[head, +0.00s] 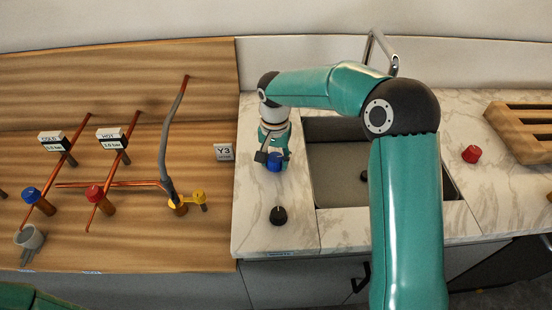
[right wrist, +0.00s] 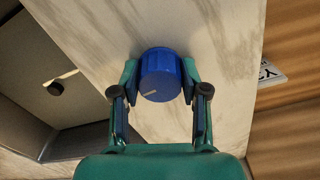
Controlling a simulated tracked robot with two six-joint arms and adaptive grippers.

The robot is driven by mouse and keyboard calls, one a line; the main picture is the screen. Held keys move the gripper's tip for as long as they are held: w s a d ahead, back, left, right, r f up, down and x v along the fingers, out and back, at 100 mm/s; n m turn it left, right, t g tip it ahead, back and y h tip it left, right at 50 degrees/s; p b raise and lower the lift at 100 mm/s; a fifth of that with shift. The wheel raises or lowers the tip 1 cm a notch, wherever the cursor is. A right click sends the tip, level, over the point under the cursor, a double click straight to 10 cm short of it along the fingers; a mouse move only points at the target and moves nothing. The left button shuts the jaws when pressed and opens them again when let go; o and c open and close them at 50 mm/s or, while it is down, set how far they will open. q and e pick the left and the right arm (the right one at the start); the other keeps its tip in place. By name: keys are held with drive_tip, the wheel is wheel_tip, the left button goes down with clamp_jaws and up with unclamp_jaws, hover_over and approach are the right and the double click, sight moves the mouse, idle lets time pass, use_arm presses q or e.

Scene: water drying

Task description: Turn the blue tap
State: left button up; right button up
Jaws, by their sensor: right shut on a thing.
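The blue tap (right wrist: 160,76) is a ribbed round knob with a pale pointer line on its face. In the right wrist view it sits between the two fingers of my right gripper (right wrist: 160,88), which is shut on it from both sides. My left gripper is not in view.
A black knob (head: 278,215) stands in front of the blue tap. The sink (head: 335,170) lies to the right, with a red knob (head: 471,154) beyond it. A wooden board with copper pipes, a blue valve (head: 31,195), a red valve (head: 95,193) and a yellow valve (head: 198,198) is at left.

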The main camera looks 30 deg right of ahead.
drive_tip(key=n, duration=0.8)
drive_tip(key=shift+d+n, duration=0.1)
drive_tip(key=shift+n, duration=0.3)
drive_tip(key=n, duration=0.4)
drive_tip(key=shift+d+n, duration=0.1)
drive_tip(key=shift+n, duration=1.8)
drive_tip(key=o, duration=1.1)
drive_tip(key=shift+o, duration=0.2)
drive_tip(key=shift+r, duration=0.1)
